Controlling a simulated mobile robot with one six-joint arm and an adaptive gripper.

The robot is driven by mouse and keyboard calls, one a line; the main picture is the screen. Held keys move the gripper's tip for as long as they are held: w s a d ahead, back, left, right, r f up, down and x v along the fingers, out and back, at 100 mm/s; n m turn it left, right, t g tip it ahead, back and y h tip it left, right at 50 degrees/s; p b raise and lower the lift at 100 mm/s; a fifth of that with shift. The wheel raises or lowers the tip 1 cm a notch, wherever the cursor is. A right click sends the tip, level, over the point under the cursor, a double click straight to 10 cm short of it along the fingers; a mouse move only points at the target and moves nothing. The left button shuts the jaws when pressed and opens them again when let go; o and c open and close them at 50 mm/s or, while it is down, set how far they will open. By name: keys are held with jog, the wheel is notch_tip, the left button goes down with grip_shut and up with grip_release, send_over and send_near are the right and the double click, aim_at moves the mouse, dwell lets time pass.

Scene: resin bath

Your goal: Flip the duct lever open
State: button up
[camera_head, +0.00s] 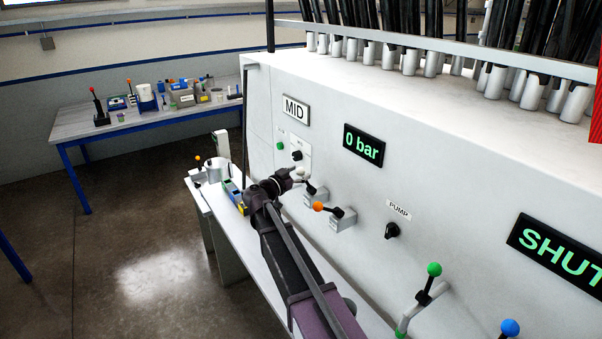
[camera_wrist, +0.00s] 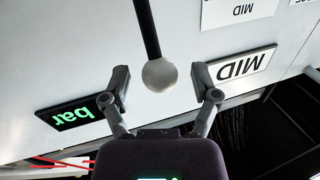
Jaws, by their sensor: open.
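A lever with a pale ball knob (camera_wrist: 159,74) and dark rod shows in the wrist view; no label marks it as the duct lever. My gripper (camera_wrist: 159,82) is open, with one finger on each side of the knob and visible gaps to both. In the head view my gripper (camera_head: 292,177) is at the panel's left part, by the pale knob (camera_head: 302,170) and its dark rod, partly hiding them. A sign reading MID (camera_head: 295,110) is above; it also shows upside down in the wrist view (camera_wrist: 243,66).
To the right are an orange-knobbed lever (camera_head: 318,206), a PUMP switch (camera_head: 392,230), a green-knobbed lever (camera_head: 434,269) and a blue knob (camera_head: 510,327). Displays read 0 bar (camera_head: 364,146) and SHUT (camera_head: 562,252). A bench (camera_head: 75,122) stands at far left beyond open floor.

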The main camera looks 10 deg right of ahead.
jog(key=shift+w+d, duration=0.15)
jog(key=shift+d, duration=0.1)
grip_shut()
jog(key=shift+a, duration=0.15)
